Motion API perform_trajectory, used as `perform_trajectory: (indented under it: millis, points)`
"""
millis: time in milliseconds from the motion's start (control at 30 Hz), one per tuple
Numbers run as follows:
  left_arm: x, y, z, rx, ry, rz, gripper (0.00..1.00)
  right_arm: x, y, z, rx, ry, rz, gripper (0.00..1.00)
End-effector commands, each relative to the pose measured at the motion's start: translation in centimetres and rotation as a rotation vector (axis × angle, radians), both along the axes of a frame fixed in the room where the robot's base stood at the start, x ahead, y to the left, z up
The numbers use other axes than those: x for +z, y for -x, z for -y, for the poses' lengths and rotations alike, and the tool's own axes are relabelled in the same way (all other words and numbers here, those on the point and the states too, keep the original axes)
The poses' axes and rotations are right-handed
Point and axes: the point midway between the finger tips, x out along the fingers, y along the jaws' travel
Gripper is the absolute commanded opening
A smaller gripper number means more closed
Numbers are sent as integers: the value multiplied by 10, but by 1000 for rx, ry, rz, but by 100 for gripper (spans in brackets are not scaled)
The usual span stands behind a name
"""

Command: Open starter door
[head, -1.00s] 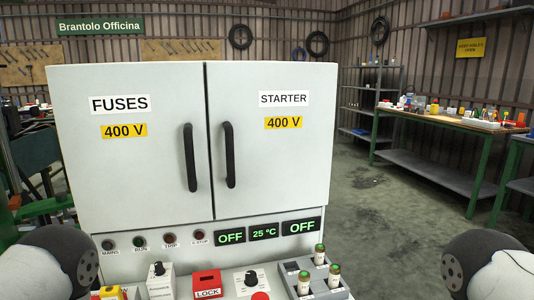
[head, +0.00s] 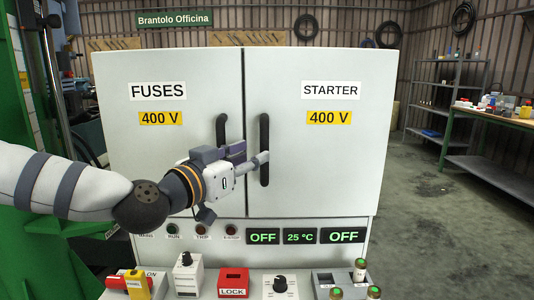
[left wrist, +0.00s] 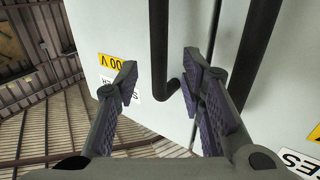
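The starter door (head: 335,160) is the right door of the white cabinet and is shut. Its black vertical handle (head: 264,130) stands beside the door seam. My left gripper (head: 256,157) reaches in from the left across the fuses door (head: 150,85), with its fingers at the starter handle's lower half. In the left wrist view its fingers (left wrist: 160,85) are spread apart, with the starter handle (left wrist: 159,45) showing between them. I see no clear contact, and how deep the fingers sit around the handle is unclear. My right gripper is out of view.
The fuses handle (head: 222,135) stands close to the left, partly behind my left gripper; it also shows in the left wrist view (left wrist: 257,45). A control panel (head: 232,281) with a red lock block and knobs lies below. Open floor (head: 430,215) lies to the right.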

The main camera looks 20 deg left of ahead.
Motion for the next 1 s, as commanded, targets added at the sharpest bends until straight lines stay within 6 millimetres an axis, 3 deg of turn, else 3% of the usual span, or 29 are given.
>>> perform_trajectory:
  millis: [33,200,567,733,1000]
  points:
    - [-16,-15,4,0,0,-21,36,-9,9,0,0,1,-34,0]
    - [-11,-43,14,-1,0,-16,36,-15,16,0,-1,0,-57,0]
    - [-4,-53,17,-1,2,-8,36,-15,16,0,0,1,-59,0]
    - [-4,-53,17,-1,2,-8,2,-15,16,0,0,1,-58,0]
    - [-5,-53,18,-2,1,-9,0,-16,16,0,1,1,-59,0]
